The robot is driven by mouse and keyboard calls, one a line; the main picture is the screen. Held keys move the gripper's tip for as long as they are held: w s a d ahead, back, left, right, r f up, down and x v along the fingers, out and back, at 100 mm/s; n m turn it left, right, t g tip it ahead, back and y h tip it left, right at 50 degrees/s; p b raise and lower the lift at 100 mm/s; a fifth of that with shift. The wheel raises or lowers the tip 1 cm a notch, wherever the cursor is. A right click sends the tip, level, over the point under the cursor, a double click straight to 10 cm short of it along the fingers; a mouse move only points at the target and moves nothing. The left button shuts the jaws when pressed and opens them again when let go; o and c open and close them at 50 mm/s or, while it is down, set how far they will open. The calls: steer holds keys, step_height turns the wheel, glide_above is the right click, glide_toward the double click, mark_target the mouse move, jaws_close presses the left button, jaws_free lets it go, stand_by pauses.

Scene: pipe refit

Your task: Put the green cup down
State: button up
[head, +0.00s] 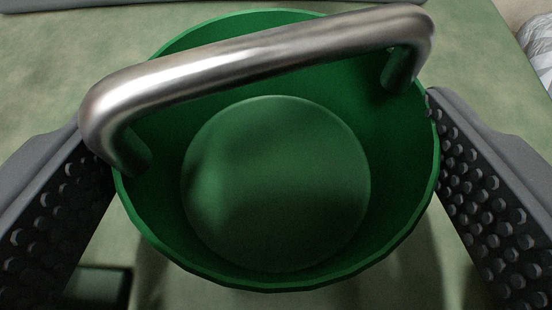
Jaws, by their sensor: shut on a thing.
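The green cup (275,185) fills the middle of the head view. I look down into it, and its inside looks empty. A bare metal handle (260,55) arches across its top toward the far side. My gripper (277,165) is shut on the cup, with one studded finger pad against its left side and one against its right. The cup's outer wall and underside are mostly hidden, so I cannot tell whether it touches the surface below.
A mottled pale green surface (60,50) spreads around and below the cup. A grey strip (130,4) runs along the top edge. A whitish crumpled thing (538,45) shows at the top right. A dark shape (100,288) lies at the lower left.

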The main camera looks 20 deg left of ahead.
steer(key=o, duration=1)
steer(key=shift+c, duration=0.2)
steer(key=shift+r, duration=0.1)
steer(key=p+v, duration=0.1)
steer(key=v, duration=0.9)
steer(key=shift+s+p, duration=0.2)
steer(key=shift+p, duration=0.1)
steer(key=shift+v, duration=0.85)
